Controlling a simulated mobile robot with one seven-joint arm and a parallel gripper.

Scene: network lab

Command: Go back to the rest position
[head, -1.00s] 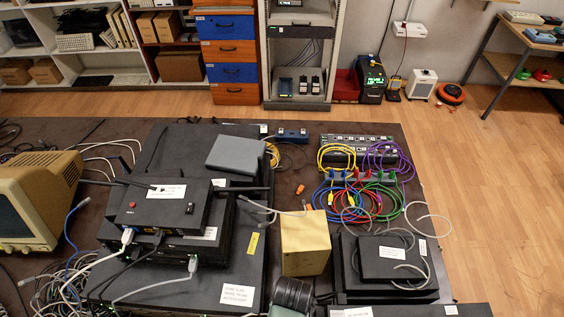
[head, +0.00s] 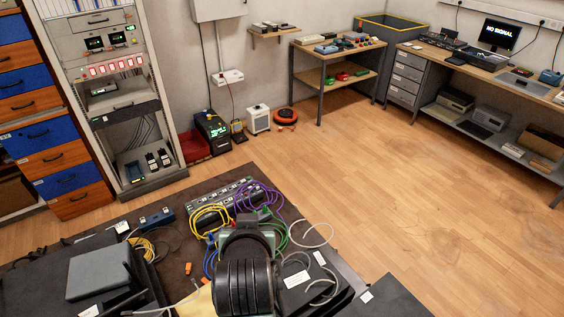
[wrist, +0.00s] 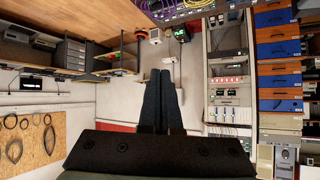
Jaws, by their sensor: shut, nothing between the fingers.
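My gripper (wrist: 161,100) shows in the wrist view with its two dark fingers together and nothing between them. In that view the room appears upside down, and the fingers point toward the wall and floor, away from any object. In the head view my dark arm rises at the bottom centre, over the table (head: 195,192) with the network gear. It hides part of the cables and boxes behind it. The fingertips cannot be made out in the head view.
Yellow, purple and green cables (head: 262,200) and a grey box (head: 97,272) lie on the table. A rack (head: 118,100) and blue-orange drawers (head: 62,140) stand behind. A shelf table (head: 335,65) and a workbench (head: 490,80) stand at the back right. The wooden floor (head: 400,180) on the right is clear.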

